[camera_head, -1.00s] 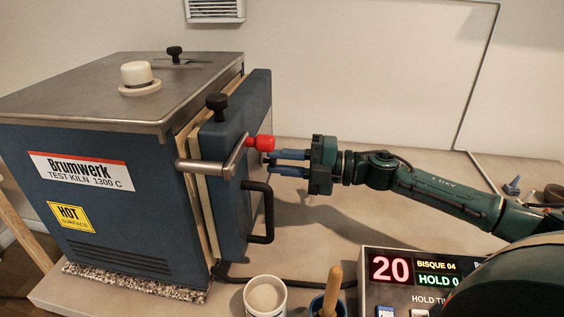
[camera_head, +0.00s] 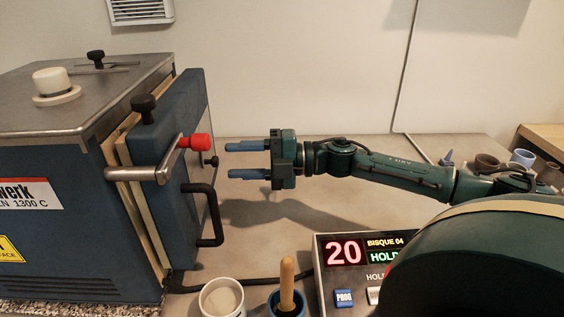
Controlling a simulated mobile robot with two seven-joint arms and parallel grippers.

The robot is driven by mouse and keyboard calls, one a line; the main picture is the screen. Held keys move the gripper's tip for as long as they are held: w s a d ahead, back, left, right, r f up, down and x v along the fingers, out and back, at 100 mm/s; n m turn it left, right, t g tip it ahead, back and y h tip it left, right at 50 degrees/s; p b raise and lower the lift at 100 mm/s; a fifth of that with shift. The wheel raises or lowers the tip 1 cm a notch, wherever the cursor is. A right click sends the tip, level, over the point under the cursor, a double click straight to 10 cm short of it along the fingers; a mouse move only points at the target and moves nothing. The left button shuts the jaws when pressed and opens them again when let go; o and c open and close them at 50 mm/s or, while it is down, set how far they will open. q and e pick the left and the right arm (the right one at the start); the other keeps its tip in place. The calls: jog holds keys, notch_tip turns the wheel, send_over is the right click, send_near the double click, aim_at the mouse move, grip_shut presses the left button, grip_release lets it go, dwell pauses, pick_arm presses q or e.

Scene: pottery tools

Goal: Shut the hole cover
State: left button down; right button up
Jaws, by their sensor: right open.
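The blue kiln door (camera_head: 175,150) stands at the front of the kiln and faces right, seen nearly edge-on. A small black knob (camera_head: 211,161) sticks out from its front face, perhaps that of the hole cover. The cover plate and any hole are hidden by the angle. My right gripper (camera_head: 229,160) is open and empty, its two blue fingers pointing left at the door. Its fingertips are a short way right of the black knob and the red-ended latch handle (camera_head: 195,143), apart from both. My left gripper is out of view.
The kiln lid carries a white plug (camera_head: 54,85) and a black-knobbed slider (camera_head: 96,60). A black door handle (camera_head: 212,215) juts out below. A controller (camera_head: 340,270), a white cup (camera_head: 222,298) and a wooden-handled tool (camera_head: 287,280) stand in front. Bare table lies beneath the gripper.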

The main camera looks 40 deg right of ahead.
pick_arm(q)
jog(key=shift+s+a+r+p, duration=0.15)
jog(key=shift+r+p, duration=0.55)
jog(key=shift+p, duration=0.55)
pick_arm(e)
jog(key=v, duration=0.9)
jog(key=shift+s+d, duration=0.25)
jog(key=shift+d, duration=0.05)
